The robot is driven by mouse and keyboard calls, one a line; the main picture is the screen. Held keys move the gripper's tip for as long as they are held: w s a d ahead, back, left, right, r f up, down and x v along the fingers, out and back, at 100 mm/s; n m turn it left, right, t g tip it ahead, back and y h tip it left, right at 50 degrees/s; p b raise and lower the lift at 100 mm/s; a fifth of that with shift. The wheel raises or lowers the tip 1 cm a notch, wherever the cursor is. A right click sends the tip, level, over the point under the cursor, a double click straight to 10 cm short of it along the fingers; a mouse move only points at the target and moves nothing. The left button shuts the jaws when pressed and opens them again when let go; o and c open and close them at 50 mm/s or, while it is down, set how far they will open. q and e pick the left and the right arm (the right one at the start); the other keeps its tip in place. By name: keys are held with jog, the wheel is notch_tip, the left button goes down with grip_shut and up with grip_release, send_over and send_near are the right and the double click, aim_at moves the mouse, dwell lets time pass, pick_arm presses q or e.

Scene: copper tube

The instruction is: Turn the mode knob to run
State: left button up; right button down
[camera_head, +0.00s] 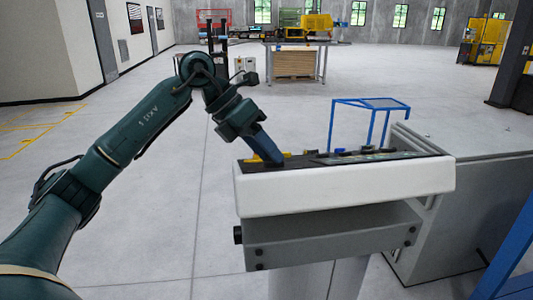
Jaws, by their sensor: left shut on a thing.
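A white control console (345,192) with a dark top panel (350,156) stands in the middle of the head view. My left arm comes in from the left, and my left gripper (266,152) reaches down onto the left end of the panel. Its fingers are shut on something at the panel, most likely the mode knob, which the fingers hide. A yellow part (290,155) shows beside the fingertips. Several small dark and blue controls sit farther right on the panel; their labels are too small to read. My right gripper does not show.
A grey cabinet (460,210) adjoins the console on the right. A blue frame stand (370,106) is behind it, and a blue beam (510,250) crosses the lower right. A workbench with machines stands far back. The floor left of the console is clear.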

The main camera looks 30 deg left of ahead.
pick_arm(q)
jog(key=m+h, duration=0.1)
jog(key=m+g+h, duration=0.1)
jog(key=m, duration=0.1)
jog(key=shift+w+a+f+m+g, duration=0.1)
jog(key=shift+w+a+m+g, duration=0.1)
jog(key=shift+m+g, duration=0.1)
jog(key=m+g, duration=0.1)
jog(key=m+g+h, duration=0.1)
jog(key=m, duration=0.1)
jog(key=shift+w+a+m, duration=0.1)
jog(key=shift+w+m, duration=0.1)
jog(key=shift+m, duration=0.1)
jog(key=m+g, duration=0.1)
jog(key=m+g+p, duration=0.1)
jog(key=m+h, duration=0.1)
jog(key=m, duration=0.1)
jog(key=shift+w+g, duration=0.25)
jog(key=shift+g, duration=0.15)
jog(key=shift+f+m+g+p, duration=0.2)
jog(key=shift+m+g+p, duration=0.4)
jog(key=shift+m, duration=0.3)
jog(key=o, duration=1)
jog(key=shift+r, duration=0.1)
notch_tip(320, 180, up, 10)
